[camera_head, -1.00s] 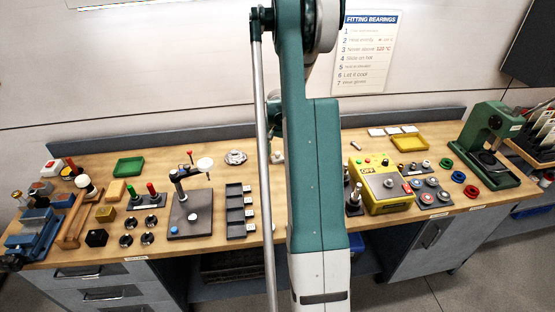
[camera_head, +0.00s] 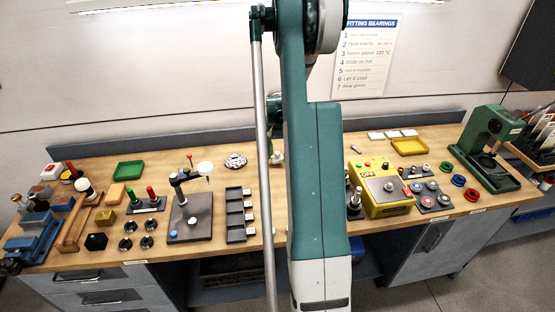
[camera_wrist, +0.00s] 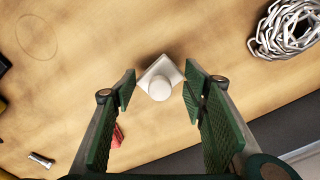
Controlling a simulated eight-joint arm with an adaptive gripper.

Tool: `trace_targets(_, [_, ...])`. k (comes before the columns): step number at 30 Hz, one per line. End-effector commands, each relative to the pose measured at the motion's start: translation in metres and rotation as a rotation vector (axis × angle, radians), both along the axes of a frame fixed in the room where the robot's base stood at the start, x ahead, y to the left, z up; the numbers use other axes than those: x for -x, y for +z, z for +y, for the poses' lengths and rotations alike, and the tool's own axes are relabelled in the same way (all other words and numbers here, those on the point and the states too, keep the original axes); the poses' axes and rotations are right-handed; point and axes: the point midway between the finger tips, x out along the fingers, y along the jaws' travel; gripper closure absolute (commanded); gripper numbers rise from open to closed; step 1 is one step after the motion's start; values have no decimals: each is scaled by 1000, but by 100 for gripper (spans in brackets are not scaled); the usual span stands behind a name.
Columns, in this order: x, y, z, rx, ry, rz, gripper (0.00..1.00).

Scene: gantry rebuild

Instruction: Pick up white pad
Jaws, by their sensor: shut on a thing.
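A small white pad (camera_wrist: 171,69), square with a round white knob, sits between the green-lined fingers of my gripper (camera_wrist: 160,82) in the wrist view. My gripper is shut on it, with a fingertip close at either side. The wood bench top lies below; whether the pad touches it I cannot tell. In the head view my own arm hides the gripper. A small pale thing (camera_head: 277,157) shows at the arm's left edge there. Several flat white pieces (camera_head: 376,136) lie in a row at the back right.
A coiled metal chain (camera_wrist: 290,32) and a red piece (camera_wrist: 117,135) lie near my gripper. A yellow box (camera_head: 388,197) stands right of my arm. A lamp-like stand (camera_head: 190,225) and grey slotted tray (camera_head: 235,215) stand left. The grey backboard (camera_head: 170,138) runs behind.

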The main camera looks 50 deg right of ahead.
Motion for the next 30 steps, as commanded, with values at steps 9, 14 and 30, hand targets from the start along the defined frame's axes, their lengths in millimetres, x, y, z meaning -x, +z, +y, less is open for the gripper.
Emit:
trace_targets(9, [0,45,0,0,0,0,70])
trace_targets(14, [0,64,0,0,0,0,70])
trace_targets(30, [0,76,0,0,0,0,70])
